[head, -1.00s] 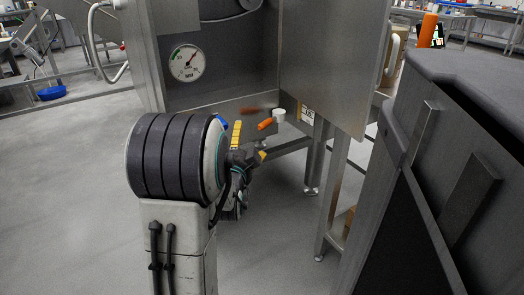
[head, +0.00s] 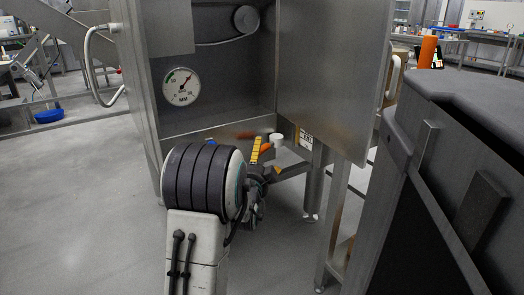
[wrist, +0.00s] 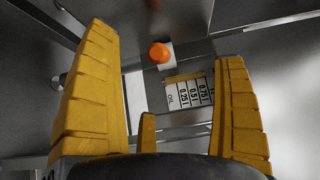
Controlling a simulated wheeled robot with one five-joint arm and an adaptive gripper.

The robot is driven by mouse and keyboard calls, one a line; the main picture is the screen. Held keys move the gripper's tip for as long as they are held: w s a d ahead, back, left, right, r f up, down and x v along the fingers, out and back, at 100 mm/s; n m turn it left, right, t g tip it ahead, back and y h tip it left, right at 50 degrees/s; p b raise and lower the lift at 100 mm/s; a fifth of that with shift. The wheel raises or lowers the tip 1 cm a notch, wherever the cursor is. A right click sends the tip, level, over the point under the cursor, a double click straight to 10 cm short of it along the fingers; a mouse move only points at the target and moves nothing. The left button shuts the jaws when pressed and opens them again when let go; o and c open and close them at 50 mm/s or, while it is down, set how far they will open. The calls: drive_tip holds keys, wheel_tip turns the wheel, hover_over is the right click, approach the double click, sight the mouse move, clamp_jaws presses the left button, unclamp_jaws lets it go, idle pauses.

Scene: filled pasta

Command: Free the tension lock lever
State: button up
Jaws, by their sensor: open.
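An orange-tipped handle, likely the lock lever (head: 266,147), sits low at the open front of the steel machine in the head view, beside a white round knob (head: 277,139). My gripper's yellow finger covers part of it. In the wrist view the orange end (wrist: 160,52) shows nearly end-on, against a white patch. My gripper (wrist: 167,45) is open, with one yellow finger on each side of that orange end in the picture. No contact shows, and the depth gap cannot be told. In the head view my gripper (head: 257,150) is mostly hidden by my arm.
A pressure-style gauge (head: 181,86) is inside the machine, left of the handle. An open steel door (head: 335,80) stands to the right. An oil scale label (wrist: 190,93) lies below the orange end. A dark steel bin (head: 440,170) stands at right.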

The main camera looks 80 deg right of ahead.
sight(261, 153)
drive_tip(key=shift+d, duration=3)
drive_tip(key=shift+c, duration=0.3)
drive_tip(key=c, duration=1.6)
